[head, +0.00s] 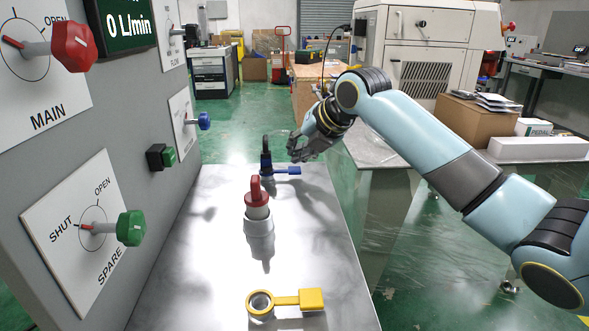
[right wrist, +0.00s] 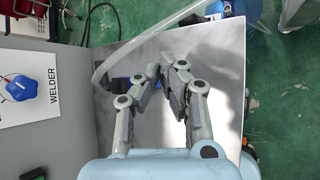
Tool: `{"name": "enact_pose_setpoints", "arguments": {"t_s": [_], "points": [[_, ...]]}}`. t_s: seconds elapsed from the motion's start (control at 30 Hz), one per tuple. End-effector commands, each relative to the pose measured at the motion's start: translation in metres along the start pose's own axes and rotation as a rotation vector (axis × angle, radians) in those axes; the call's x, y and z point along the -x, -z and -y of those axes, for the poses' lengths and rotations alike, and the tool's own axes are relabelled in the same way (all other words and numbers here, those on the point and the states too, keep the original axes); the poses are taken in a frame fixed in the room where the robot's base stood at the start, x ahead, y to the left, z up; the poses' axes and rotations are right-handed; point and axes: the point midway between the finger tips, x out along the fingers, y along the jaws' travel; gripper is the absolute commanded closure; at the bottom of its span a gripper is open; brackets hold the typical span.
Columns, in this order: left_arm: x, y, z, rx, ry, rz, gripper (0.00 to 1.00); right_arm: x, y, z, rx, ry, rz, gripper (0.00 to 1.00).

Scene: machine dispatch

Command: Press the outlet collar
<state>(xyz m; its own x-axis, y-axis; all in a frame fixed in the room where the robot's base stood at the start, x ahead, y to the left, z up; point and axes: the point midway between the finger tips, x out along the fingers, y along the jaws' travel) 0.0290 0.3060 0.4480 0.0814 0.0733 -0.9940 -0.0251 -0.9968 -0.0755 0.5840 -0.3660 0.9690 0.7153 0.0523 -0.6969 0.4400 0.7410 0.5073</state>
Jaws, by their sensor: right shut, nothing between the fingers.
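My right gripper (head: 297,151) is shut and empty. In the head view it hangs just right of a dark upright fitting (head: 266,160) with a blue lever (head: 288,170) at the back of the metal table (head: 215,260). In the right wrist view the gripper's fingers (right wrist: 163,74) point over the table top, with a dark part (right wrist: 117,84) showing left of them. I cannot tell whether the gripper touches the fitting. No part is labelled as the outlet collar. My left gripper is out of view.
A red-topped grey fitting (head: 258,215) stands mid-table, and a yellow-handled ring (head: 261,304) lies in front. A grey panel with red (head: 75,46), green (head: 131,228) and blue (head: 204,121) knobs rises at left. A pale curved hose (right wrist: 140,42) passes near the fingers.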

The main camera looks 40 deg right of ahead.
Motion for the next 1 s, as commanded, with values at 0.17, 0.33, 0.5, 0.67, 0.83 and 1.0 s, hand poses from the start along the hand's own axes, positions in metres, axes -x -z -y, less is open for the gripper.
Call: {"name": "enact_pose_setpoints", "arguments": {"t_s": [0.17,0.33,0.5,0.67,0.83,1.0], "points": [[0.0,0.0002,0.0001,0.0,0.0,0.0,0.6,0.0,0.0,0.0,0.0,0.0,0.0,1.0],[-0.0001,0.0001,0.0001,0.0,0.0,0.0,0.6,-0.0003,0.0003,0.0002,0.0,0.0,0.0,1.0],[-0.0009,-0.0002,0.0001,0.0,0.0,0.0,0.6,-0.0036,0.0029,0.0027,0.0,0.0,0.0,1.0],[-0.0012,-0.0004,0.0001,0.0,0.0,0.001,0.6,-0.0056,0.0043,0.0042,0.0,0.0,0.0,1.0],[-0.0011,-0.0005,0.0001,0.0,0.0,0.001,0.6,-0.0055,0.0042,0.0041,0.0,0.0,0.0,1.0],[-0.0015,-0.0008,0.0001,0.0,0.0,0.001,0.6,-0.006,0.0046,0.0045,0.0,0.0,0.0,1.0]]}}
